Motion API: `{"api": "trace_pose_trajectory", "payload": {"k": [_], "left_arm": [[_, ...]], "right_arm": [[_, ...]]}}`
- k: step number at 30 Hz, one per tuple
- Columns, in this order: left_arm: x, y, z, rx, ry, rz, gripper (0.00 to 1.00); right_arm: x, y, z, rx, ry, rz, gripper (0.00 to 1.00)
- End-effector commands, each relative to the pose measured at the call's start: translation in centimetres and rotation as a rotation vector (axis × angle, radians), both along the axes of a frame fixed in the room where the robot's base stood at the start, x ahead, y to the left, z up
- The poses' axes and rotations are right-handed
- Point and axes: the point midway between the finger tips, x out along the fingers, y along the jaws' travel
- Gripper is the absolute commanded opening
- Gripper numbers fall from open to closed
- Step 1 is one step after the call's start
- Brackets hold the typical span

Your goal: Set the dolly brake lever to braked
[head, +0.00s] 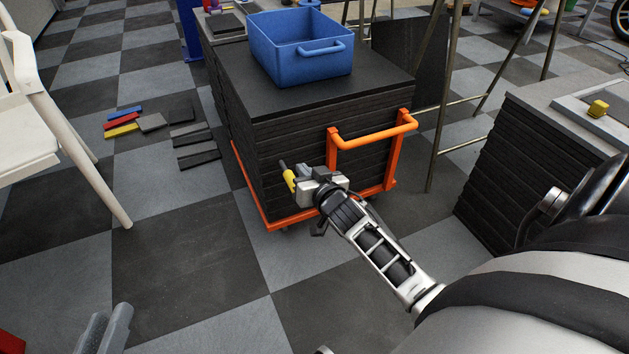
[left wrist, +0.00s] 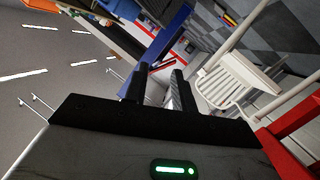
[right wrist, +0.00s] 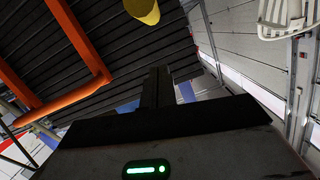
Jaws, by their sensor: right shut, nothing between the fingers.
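The dolly (head: 268,215) is an orange frame with an orange push handle (head: 375,134), under a stack of black mats. A yellow grip (head: 290,180), which looks like the brake lever's, shows low at the dolly's near left corner, and at the top of the right wrist view (right wrist: 143,10). My right gripper (head: 304,172) is right beside the yellow grip, shut and empty; in the right wrist view its fingers (right wrist: 156,84) are together below the grip. I cannot tell whether they touch it. My left gripper (left wrist: 158,82) is open and empty, away from the dolly.
A blue bin (head: 300,62) stands on the mat stack. A white chair (head: 40,120) is at the left. Several coloured and dark slats (head: 150,122) lie on the floor. Another dark stack (head: 525,165) stands at the right. The floor in front of the dolly is clear.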

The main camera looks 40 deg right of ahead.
Motion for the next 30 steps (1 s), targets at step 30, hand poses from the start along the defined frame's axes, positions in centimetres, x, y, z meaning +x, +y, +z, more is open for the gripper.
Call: {"api": "trace_pose_trajectory", "payload": {"k": [30], "left_arm": [[1.0, -0.1, 2.2, -0.086, -0.164, -0.002, 0.26]], "right_arm": [[1.4, 0.3, -4.8, 0.002, 0.002, -0.004, 0.0]]}}
